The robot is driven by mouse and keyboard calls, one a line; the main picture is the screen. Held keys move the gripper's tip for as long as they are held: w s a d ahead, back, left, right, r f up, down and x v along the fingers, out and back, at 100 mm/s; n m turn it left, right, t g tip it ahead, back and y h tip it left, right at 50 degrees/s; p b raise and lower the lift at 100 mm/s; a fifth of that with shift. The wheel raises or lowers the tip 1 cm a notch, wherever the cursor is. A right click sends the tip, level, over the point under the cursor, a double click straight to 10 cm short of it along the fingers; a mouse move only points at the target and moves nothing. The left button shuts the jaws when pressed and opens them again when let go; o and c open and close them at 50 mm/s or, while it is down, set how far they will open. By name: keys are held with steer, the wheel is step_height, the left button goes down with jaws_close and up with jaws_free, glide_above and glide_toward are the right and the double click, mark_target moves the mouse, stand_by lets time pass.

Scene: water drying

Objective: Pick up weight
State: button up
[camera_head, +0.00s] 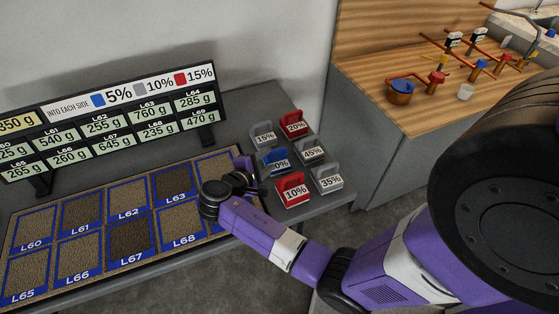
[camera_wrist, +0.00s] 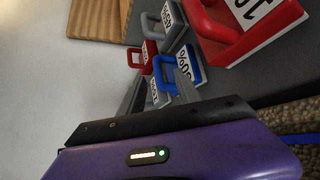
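Several block weights with loop handles stand on the grey table's right end: grey 15% (camera_head: 264,136), red 20% (camera_head: 294,125), blue (camera_head: 275,162) with a partly hidden label ending in 0%, grey 45% (camera_head: 312,151), red 10% (camera_head: 292,191), grey 35% (camera_head: 328,180). My gripper (camera_head: 262,186) is left of the red 10% weight and near the blue one. In the wrist view, my gripper's fingers (camera_wrist: 158,82) are apart, with the blue weight (camera_wrist: 186,70) and a grey weight (camera_wrist: 155,94) beyond them. Nothing is visibly held. A large red weight (camera_wrist: 238,45) is at the right.
A board of labelled soil squares (camera_head: 105,181) lies left of my gripper. A sign (camera_head: 115,120) with weights in grams stands behind it. A wooden counter (camera_head: 415,110) with pipes and cups is at the right, beyond a floor gap.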

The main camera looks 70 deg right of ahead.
mark_target(277, 152)
steer(key=x, duration=0.3)
steer(key=p+x, duration=0.1)
steer(key=x, duration=0.1)
steer(key=shift+d+r, duration=0.2)
steer(key=shift+d, duration=0.05)
steer(key=shift+d+f, duration=0.3)
steer(key=shift+d, duration=0.2)
jaws_close()
steer(key=shift+s, duration=0.1)
stand_by(0.7)
